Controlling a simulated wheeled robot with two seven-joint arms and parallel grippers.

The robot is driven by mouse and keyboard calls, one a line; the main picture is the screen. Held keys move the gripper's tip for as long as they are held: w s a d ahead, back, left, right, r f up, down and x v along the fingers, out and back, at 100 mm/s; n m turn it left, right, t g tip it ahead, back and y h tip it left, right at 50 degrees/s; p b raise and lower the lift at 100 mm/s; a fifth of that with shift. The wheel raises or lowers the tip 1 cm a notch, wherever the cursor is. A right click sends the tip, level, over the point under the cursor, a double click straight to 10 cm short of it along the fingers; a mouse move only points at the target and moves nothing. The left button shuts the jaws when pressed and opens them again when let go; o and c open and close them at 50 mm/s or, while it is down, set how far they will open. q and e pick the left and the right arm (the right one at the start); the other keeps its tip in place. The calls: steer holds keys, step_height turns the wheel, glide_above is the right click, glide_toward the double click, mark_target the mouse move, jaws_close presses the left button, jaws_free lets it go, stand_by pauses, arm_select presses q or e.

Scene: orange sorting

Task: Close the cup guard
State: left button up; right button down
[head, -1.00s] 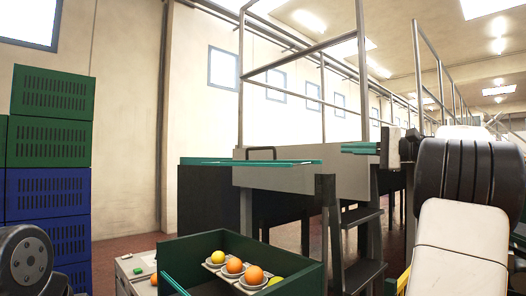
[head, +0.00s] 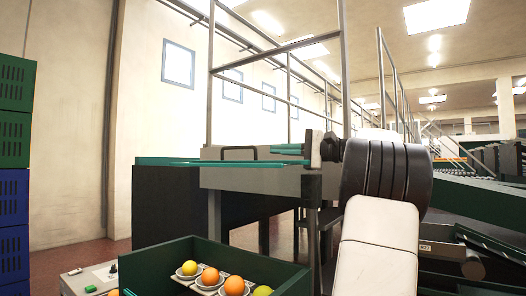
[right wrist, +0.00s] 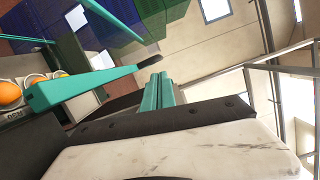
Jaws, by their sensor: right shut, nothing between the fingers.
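A long teal bar (head: 222,163), which may be the cup guard, lies nearly edge-on along the top of the grey machine frame; whether it is open or closed is unclear. A teal bar with a black end (right wrist: 85,85) crosses the right wrist view; I cannot tell if it is the same bar. My right gripper (head: 276,150) is shut and empty, its teal fingers pointing left just above the frame's right part. Its fingers also show together in the right wrist view (right wrist: 157,92). Contact with the bar cannot be told. My left gripper is out of view.
A dark green box (head: 285,270) at the bottom holds white cups with oranges (head: 210,276) and yellow fruit. Stacked green and blue crates (head: 14,140) are at left. Metal railings (head: 343,70) rise behind.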

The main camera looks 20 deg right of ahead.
steer(key=shift+x, duration=2.45)
